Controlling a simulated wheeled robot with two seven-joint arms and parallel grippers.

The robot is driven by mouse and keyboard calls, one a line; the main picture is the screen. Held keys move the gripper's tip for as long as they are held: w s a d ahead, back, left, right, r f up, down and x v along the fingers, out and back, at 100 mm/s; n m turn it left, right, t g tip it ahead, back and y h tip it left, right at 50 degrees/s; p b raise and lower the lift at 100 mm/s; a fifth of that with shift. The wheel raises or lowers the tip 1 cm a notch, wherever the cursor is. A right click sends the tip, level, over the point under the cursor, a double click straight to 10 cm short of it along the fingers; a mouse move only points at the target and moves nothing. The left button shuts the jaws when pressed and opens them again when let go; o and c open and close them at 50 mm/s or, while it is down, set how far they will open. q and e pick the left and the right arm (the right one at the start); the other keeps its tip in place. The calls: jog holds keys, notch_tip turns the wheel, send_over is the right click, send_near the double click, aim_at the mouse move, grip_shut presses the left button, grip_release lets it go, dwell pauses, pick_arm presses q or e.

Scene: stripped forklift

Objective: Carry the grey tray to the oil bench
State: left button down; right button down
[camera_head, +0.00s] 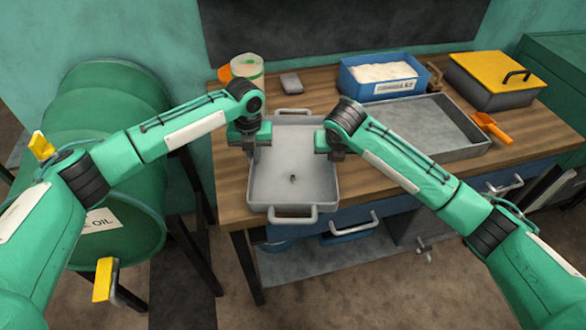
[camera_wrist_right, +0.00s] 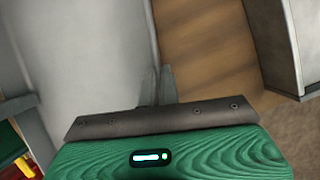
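The grey tray (camera_head: 290,160), shallow with a bar handle at its near and far ends, is at the left part of a wooden-topped bench (camera_head: 232,190). I cannot tell if it rests there or is slightly raised. A small dark spot shows on its floor. My left gripper (camera_head: 256,143) is at its left wall; its fingers are hidden. My right gripper (camera_head: 330,150) is at its right wall. In the right wrist view, the fingers (camera_wrist_right: 158,85) are close together with the tray's wall (camera_wrist_right: 148,40) between them. No bench in view is marked as the oil bench.
A green drum labelled OIL (camera_head: 120,215) lies on a dark stand at left. Behind and right on the bench are a jar (camera_head: 248,68), a blue bin of white powder (camera_head: 380,75), a larger metal tray (camera_head: 470,150), a yellow-lidded box (camera_head: 495,75) and an orange scoop (camera_head: 490,126).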

pick_arm(q)
jog(key=shift+a+f, duration=0.15)
jog(key=shift+f, duration=0.2)
pick_arm(e)
jog(key=shift+d+f, duration=0.1)
jog(key=shift+f, duration=0.25)
pick_arm(q)
jog(key=c, duration=1.6)
grip_release()
jog(key=shift+c, duration=0.2)
pick_arm(e)
jog(key=c, duration=1.6)
grip_release()
jog(key=shift+c, duration=0.2)
pick_arm(q)
jog(key=shift+r, duration=0.1)
pick_arm(e)
jog(key=shift+r, duration=0.1)
pick_arm(q)
notch_tip(320, 180, up, 12)
pick_arm(e)
jog(key=v, duration=1.2)
jog(key=shift+s, duration=0.1)
